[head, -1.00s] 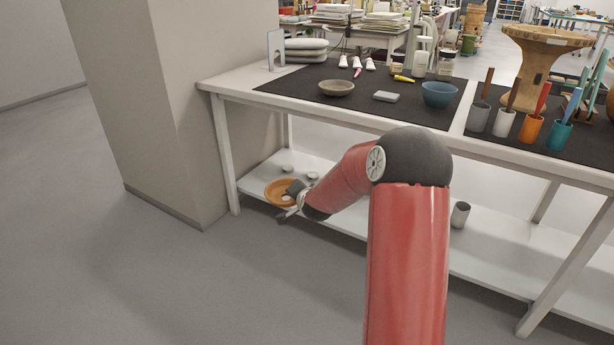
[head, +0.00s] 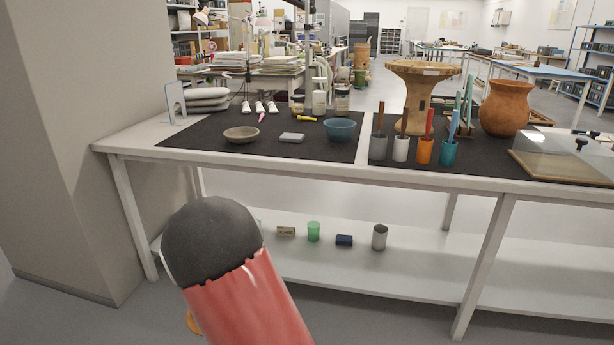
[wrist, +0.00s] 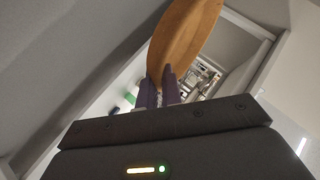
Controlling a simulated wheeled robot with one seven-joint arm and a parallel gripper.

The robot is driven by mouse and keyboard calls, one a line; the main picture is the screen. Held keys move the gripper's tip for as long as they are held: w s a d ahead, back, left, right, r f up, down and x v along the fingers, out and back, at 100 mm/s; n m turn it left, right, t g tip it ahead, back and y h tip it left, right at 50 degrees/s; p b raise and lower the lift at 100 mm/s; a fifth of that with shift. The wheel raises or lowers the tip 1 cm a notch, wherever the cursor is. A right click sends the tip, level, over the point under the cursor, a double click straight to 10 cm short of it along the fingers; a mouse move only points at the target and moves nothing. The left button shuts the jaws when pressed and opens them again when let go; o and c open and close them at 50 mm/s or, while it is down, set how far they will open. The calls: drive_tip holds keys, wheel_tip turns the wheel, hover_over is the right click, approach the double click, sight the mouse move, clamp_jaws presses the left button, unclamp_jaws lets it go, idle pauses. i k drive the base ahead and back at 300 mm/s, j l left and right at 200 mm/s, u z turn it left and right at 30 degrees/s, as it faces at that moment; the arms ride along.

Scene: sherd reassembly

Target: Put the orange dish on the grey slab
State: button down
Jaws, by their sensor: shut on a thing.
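The orange dish (wrist: 186,38) is between the fingers of my gripper (wrist: 160,82) in the wrist view, tilted steeply on edge. My gripper is shut on its rim. In the head view only a sliver of the dish (head: 193,322) shows low at the left, below the lower shelf; my arm hides the rest and the gripper. The grey slab (head: 292,137) is a small flat block on the dark mat of the table, with nothing on it. The dish is apart from it, much lower.
A beige bowl (head: 241,135) is left of the slab and a blue bowl (head: 340,129) right of it. Tubes and a yellow marker (head: 307,118) lie behind. Cups with tools (head: 425,150) stand farther right. The table's front edge (head: 260,167) and lower shelf (head: 420,275) lie before me.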

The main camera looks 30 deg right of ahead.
sight(293, 136)
drive_tip(key=i+j+z, duration=0.1)
drive_tip(key=j+z, duration=0.8)
drive_tip(key=i+j, duration=0.05)
